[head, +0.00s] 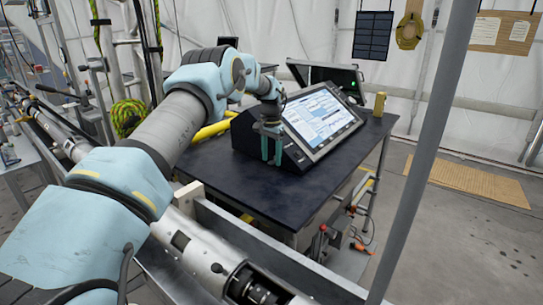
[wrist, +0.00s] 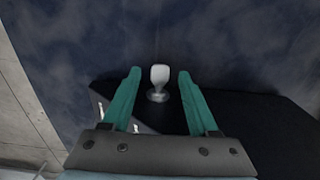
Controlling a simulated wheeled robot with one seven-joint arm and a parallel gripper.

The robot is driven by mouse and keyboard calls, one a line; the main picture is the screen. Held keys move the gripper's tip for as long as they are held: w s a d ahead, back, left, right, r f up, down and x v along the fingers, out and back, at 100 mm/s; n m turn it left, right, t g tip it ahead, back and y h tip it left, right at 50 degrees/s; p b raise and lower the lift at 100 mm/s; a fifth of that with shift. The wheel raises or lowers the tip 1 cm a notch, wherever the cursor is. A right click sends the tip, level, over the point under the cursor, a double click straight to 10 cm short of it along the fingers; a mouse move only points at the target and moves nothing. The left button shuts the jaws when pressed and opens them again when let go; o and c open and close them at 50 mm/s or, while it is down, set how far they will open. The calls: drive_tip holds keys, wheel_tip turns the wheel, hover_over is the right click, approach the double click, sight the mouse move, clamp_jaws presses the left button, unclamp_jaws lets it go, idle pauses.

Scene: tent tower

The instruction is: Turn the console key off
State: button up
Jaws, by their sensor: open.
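The console (head: 290,130) is a black box with a lit, tilted screen (head: 320,117), standing on a dark table. In the wrist view its black side (wrist: 240,115) fills the lower right. The key (wrist: 158,82) is a small pale knob on a round base, in the middle of the wrist view. My gripper (wrist: 157,72) has teal fingers. They are open, one on each side of the key, with a gap on both sides. In the head view my gripper (head: 272,160) is at the console's left end, and the key cannot be made out there.
The dark table top (head: 225,175) is clear in front of the console. A small yellow cylinder (head: 380,104) stands at the console's right. Yellow tubes (head: 212,131) lie behind my arm. A grey pole (head: 430,150) crosses the right of the head view.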

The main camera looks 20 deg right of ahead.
drive_tip(key=shift+c, duration=0.2)
clamp_jaws()
idle(0.3)
drive_tip(key=shift+w+a+f+g, duration=0.1)
drive_tip(key=shift+w+g, duration=0.1)
drive_tip(key=shift+g, duration=0.2)
drive_tip(key=shift+w+g+h, duration=0.15)
drive_tip(key=shift+g+h, duration=0.55)
drive_tip(key=shift+g, duration=0.2)
drive_tip(key=shift+o, duration=0.2)
unclamp_jaws()
